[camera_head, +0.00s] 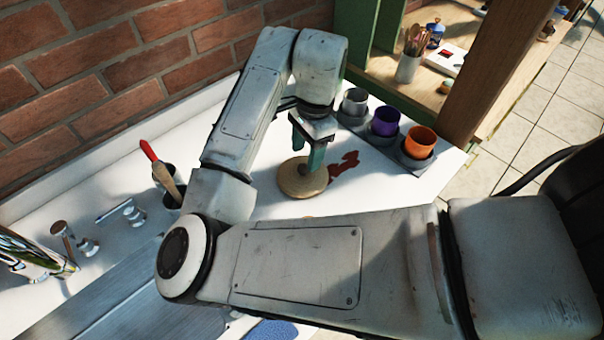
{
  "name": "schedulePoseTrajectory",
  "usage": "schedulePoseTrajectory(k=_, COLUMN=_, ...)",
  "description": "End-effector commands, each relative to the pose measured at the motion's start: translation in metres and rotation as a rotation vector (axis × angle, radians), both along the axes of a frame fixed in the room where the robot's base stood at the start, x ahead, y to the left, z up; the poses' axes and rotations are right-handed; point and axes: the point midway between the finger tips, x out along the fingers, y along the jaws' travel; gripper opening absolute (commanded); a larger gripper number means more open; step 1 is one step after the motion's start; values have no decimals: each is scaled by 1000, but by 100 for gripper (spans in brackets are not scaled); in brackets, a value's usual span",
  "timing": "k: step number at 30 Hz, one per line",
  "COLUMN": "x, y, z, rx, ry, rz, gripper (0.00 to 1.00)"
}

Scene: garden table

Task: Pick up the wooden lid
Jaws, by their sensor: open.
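The wooden lid (296,187) is a round, light-brown disc lying on the white table top (262,207). My gripper (308,160) points down over the lid with its greenish fingers apart. The fingers overlap the lid's upper right part in the picture. I cannot tell whether they touch it or stand around a knob, since the fingers hide that part.
To the right of the lid are a dark red patch (345,164) and a grey holder with grey (355,102), purple (385,121) and orange (419,142) cups. A dark pot (171,197) with a red-tipped tool stands left. A brick wall runs behind.

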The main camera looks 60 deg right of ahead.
Motion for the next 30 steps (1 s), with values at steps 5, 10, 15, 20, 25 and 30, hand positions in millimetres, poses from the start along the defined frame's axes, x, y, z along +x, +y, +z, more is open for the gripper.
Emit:
schedulePoseTrajectory(k=5, x=4, y=4, z=-25, rx=3, ry=3, rz=3, gripper=55)
schedulePoseTrajectory(k=10, x=5, y=6, z=-41, rx=0, ry=1, rz=1, gripper=55)
schedulePoseTrajectory(k=15, x=5, y=5, z=-43, rx=0, ry=0, rz=1, gripper=55)
schedulePoseTrajectory(k=20, x=5, y=5, z=-43, rx=0, ry=0, rz=1, gripper=48)
schedulePoseTrajectory(k=25, x=5, y=5, z=-43, rx=0, ry=0, rz=1, gripper=32)
schedulePoseTrajectory(k=30, x=5, y=5, z=-43, rx=0, ry=0, rz=1, gripper=15)
